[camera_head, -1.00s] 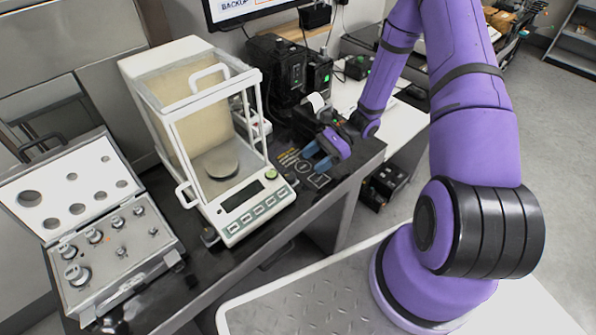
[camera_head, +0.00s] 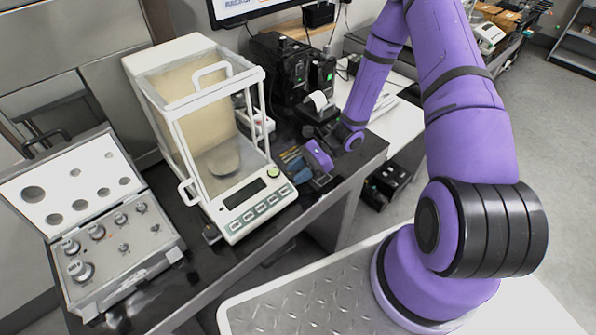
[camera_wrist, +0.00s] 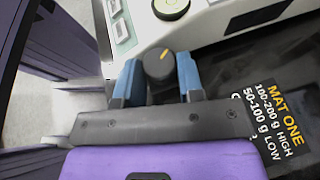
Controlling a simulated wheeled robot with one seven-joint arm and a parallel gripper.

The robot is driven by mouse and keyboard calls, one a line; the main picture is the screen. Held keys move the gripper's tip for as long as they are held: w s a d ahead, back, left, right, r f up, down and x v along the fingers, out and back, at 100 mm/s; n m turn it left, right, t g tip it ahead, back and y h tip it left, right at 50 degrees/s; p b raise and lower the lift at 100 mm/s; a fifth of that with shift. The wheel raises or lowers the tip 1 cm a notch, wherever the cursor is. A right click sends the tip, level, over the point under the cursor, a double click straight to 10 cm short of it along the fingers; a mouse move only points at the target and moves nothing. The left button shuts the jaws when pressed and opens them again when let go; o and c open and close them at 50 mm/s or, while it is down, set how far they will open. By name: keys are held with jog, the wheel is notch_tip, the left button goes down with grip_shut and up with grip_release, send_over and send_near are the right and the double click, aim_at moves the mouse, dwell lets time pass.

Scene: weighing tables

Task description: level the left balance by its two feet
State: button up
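The white balance (camera_head: 245,222) stands on the dark table at the left, with a clear draft shield, a round pan (camera_head: 222,158) and a row of green keys. A round greenish level (camera_head: 273,171) sits at its right front corner; part of it shows in the wrist view (camera_wrist: 171,5). The left foot (camera_head: 211,234) is a dark knob at the front left corner. The right foot (camera_wrist: 158,66), a black knob with a yellow mark, lies between the blue fingers of my gripper (camera_wrist: 160,76). Whether both fingers press on it is unclear. My gripper hides this foot in the head view.
An open weight case (camera_head: 122,262) stands left of the balance. A printed mat (camera_wrist: 280,125) lies right of my gripper. Black devices (camera_head: 280,70) and a small printer (camera_head: 318,105) stand behind. The table's front edge is close to the balance.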

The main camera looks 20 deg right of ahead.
jog(key=shift+c, duration=0.8)
jog(key=shift+w+n+g, duration=0.1)
jog(key=shift+n+g, duration=0.3)
jog(key=shift+w+a+n+g+h, duration=0.15)
jog(key=shift+n+g+h, duration=0.4)
jog(key=shift+n+g, duration=0.75)
jog(key=shift+w+d+n+g+h, duration=0.15)
jog(key=shift+n+g+h, duration=0.4)
jog(key=shift+n+g, duration=0.7)
jog(key=shift+w+a+g, duration=0.1)
jog(key=shift+g, duration=0.25)
jog(key=o, duration=0.9)
jog(key=shift+o, duration=0.2)
